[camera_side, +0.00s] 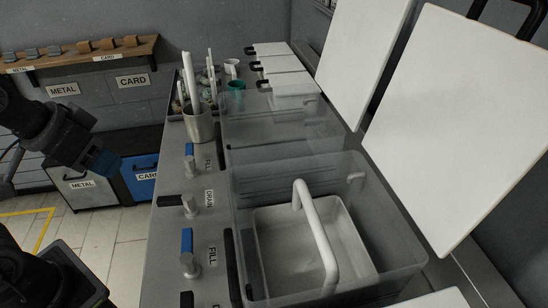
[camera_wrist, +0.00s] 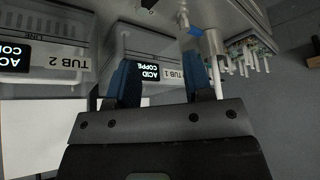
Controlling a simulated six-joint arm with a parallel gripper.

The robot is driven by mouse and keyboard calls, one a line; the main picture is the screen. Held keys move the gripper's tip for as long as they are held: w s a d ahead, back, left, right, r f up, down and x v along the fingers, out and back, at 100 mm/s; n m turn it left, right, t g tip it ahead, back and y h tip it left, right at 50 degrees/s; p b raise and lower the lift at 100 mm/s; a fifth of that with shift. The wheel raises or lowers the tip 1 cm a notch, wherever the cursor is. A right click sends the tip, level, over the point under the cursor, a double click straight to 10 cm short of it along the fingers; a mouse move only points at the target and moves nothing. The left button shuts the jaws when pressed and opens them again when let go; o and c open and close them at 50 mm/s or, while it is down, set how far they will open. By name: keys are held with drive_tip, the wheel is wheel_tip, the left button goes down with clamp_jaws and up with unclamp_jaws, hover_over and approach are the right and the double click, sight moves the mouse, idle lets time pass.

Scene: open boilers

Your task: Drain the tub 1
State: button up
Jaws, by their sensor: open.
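My gripper (camera_side: 100,160) hangs at the left in the side view, off the front of the bench and apart from the valves. In the wrist view its two blue fingers (camera_wrist: 160,84) are spread with nothing held. The TUB 1 label (camera_wrist: 172,74) shows upside down between them. Tub 1 (camera_side: 282,128) appears to be the farther clear tub in the side view. A DRAIN valve (camera_side: 190,206) stands on the bench front strip, its black lever pointing left. A FILL valve (camera_side: 189,150) with a blue lever stands beyond it.
A metal beaker (camera_side: 199,125) with white rods stands behind the far FILL valve. White lids (camera_side: 465,125) stand upright at right.

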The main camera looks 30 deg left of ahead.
idle(0.3)
drive_tip(key=n+g, duration=0.6)
drive_tip(key=n, duration=2)
hover_over(167, 199)
wheel_tip(167, 199, down, 3)
wheel_tip(167, 199, down, 13)
drive_tip(key=shift+f, duration=0.1)
drive_tip(key=shift+c, duration=0.3)
clamp_jaws()
drive_tip(key=shift+w, duration=0.1)
